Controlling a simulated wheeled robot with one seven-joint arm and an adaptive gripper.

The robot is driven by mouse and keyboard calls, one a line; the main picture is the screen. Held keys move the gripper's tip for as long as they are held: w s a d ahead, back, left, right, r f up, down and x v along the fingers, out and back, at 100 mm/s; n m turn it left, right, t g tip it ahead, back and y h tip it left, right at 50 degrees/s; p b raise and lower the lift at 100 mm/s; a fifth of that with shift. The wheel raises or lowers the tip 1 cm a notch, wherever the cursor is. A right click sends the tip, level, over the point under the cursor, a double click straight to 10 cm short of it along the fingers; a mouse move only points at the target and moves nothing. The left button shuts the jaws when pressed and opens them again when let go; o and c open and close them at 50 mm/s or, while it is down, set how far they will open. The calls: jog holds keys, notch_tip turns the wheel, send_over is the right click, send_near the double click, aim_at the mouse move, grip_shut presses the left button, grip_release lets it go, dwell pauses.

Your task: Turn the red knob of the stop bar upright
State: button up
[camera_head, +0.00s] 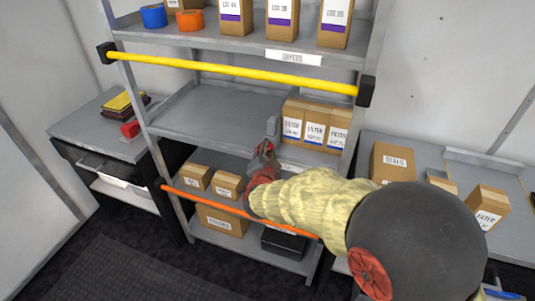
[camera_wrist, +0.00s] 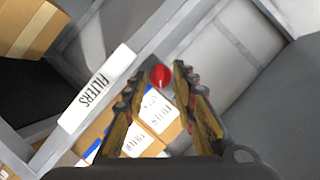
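The red knob (camera_wrist: 160,76) shows in the wrist view between the tips of my gripper (camera_wrist: 161,82). A finger stands on each side of it, with what looks like a narrow gap; contact cannot be made out. In the head view, my gripper (camera_head: 266,158) is at the front edge of the middle shelf, and a little red of the knob shows at its tip. The knob's turn angle is not clear, and my fingers and arm hide part of the area.
A yellow bar (camera_head: 235,69) crosses the rack above my gripper, and an orange bar (camera_head: 235,210) crosses below, partly behind my arm. Filter boxes (camera_head: 314,125) stand right of my gripper on the middle shelf (camera_head: 215,115). The shelf's left part is clear.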

jog(key=shift+w, duration=0.1)
jog(key=shift+c, duration=1.2)
jog(key=c, duration=0.4)
grip_shut()
